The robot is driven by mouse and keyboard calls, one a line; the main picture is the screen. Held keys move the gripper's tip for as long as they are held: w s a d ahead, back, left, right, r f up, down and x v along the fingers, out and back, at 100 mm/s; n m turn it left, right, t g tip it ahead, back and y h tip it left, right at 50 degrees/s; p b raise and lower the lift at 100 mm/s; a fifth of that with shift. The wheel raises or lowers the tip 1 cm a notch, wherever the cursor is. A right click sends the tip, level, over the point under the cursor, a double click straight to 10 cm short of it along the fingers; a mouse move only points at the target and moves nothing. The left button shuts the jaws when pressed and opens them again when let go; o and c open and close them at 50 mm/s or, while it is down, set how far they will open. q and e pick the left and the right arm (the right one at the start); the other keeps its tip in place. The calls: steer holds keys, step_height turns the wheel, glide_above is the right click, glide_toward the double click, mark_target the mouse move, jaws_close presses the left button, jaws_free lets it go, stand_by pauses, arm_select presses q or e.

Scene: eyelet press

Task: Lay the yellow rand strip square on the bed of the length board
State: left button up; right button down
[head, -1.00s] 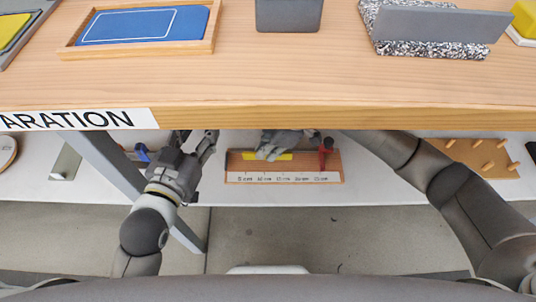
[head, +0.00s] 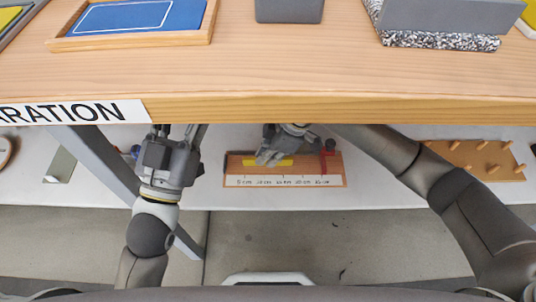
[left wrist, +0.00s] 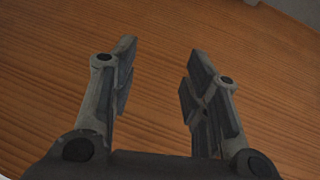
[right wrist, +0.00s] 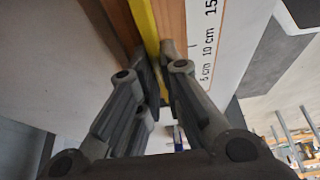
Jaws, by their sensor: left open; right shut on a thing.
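The length board (head: 240,170) lies on the white lower shelf under the table. The yellow rand strip (head: 282,163) is over the board's bed, lengthwise along the scale, partly hidden by my right gripper (head: 268,160). In the right wrist view the strip (right wrist: 144,22) passes between the shut fingers. Whether it touches the bed, I cannot tell. My left gripper (head: 181,131) is open and empty near the table's front edge; the left wrist view shows it facing brown wood.
The table's front edge (head: 300,110) overhangs the shelf. A grey table leg (head: 97,165) stands left of the board. A wooden peg board (head: 470,160) lies on the shelf at right. A blue panel in a wooden tray (head: 205,35) and a grey block (head: 290,10) are on the tabletop.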

steer(key=shift+f, duration=0.1)
steer(key=c, duration=1.6)
jaws_free()
